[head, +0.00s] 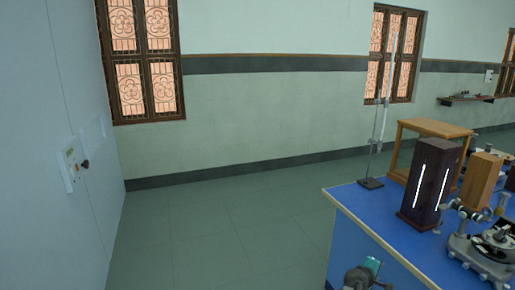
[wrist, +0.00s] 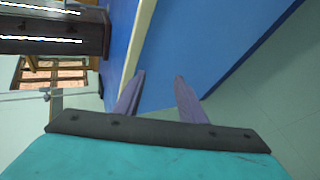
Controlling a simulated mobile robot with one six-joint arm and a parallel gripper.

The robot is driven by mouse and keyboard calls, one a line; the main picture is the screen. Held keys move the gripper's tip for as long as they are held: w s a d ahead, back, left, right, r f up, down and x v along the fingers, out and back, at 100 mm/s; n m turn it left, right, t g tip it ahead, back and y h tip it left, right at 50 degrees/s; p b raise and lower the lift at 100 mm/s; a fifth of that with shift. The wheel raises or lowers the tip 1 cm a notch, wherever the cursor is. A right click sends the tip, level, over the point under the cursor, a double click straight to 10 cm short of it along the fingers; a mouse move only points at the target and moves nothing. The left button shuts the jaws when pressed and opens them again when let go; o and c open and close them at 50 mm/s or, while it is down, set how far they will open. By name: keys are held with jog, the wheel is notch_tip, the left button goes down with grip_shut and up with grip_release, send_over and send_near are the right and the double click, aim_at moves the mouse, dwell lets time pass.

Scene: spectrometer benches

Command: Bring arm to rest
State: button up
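My gripper (wrist: 158,80) shows in the wrist view with two purple-grey fingers set apart and nothing between them. Beyond the fingers is the blue bench, its top and side divided by a pale edge strip. In the head view part of my arm (head: 365,275) shows at the bottom, in front of the near side of the blue bench (head: 352,208); the fingertips cannot be made out there.
On the bench stand a dark box with lit slits (head: 426,185), a spectrometer (head: 490,245), a wooden frame (head: 430,128) and a stand with a tall rod (head: 371,183).

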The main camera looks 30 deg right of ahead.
jog(key=w+a+f+m+y, duration=0.1)
jog(key=w+a+f+y, duration=0.3)
jog(key=a, duration=0.6)
jog(key=w+a+f+m, duration=0.1)
jog(key=w+a+f, duration=0.1)
jog(key=w+a, duration=0.6)
jog(key=w+a+f+m+y, duration=0.1)
jog(key=w+a+f+y, duration=0.2)
jog(key=a, duration=0.8)
jog(key=a+f+g+y, duration=0.1)
jog(key=a+f+y, duration=0.1)
jog(key=a, duration=1.4)
jog(key=a+f+g+y, duration=0.2)
jog(key=a+f+y, duration=0.1)
jog(key=a, duration=1.4)
jog(key=s+f+g, duration=0.2)
jog(key=s+f, duration=0.6)
jog(key=s, duration=0.5)
jog(key=s+f+g, duration=0.3)
jog(key=s+f, duration=0.6)
jog(key=s, duration=0.4)
jog(key=shift+s+d+f, duration=0.2)
jog(key=shift+s+f, duration=0.05)
jog(key=shift+s, duration=0.15)
jog(key=shift+c, duration=0.7)
